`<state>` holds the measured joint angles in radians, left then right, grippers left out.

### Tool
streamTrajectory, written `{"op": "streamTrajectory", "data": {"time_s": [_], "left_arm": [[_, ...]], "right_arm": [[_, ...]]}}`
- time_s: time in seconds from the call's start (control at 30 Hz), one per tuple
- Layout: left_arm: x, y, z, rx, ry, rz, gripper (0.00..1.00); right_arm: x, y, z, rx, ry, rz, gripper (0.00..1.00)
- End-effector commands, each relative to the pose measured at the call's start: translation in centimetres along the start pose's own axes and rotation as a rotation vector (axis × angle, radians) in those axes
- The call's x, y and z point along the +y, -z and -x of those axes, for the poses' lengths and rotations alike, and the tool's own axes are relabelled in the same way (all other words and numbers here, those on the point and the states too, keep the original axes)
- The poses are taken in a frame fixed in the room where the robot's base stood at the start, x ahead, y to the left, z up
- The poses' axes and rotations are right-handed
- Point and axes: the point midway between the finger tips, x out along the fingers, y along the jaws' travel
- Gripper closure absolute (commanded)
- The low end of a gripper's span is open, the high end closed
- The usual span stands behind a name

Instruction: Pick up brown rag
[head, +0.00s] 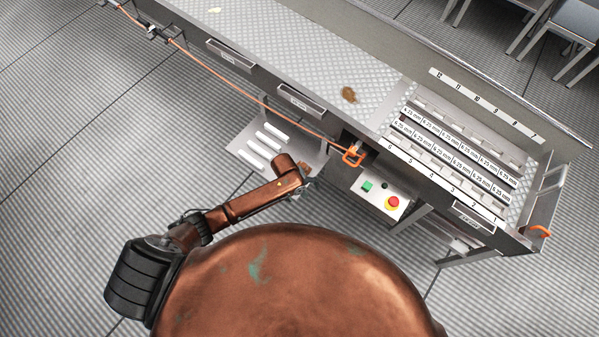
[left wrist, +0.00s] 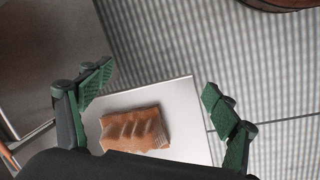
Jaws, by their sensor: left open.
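My right gripper is out of view.
The slotted rack (head: 455,145) fills the bench's right end. An orange hook and hose (head: 353,157) hang along the front edge. A control box (head: 380,195) with a red button stands below. A low shelf (head: 240,150) holds white rods. The floor at left is clear.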

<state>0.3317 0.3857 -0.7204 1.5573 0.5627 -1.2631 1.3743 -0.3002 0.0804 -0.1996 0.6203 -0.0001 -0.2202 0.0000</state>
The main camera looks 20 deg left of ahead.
Motion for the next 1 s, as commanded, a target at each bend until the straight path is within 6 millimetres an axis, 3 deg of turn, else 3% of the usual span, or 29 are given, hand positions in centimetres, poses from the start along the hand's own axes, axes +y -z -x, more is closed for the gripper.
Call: {"op": "streamTrajectory", "data": {"time_s": [0.03,0.2,0.47,0.77,1.0], "left_arm": [[1.5,1.4,1.0,0.010,0.024,0.052,0.18],[4.0,4.9,4.0,0.052,0.125,0.304,0.18],[4.9,8.4,7.1,0.133,0.204,0.549,0.18],[4.1,8.9,4.6,0.140,0.212,0.574,0.18],[2.3,10.0,1.8,0.141,0.212,0.574,0.18]], "right_arm": [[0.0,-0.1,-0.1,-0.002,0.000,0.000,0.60],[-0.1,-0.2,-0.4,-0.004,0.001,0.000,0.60],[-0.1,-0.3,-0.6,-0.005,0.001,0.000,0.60],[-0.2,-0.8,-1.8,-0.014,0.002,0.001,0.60],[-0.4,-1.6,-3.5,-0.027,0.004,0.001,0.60]]}}
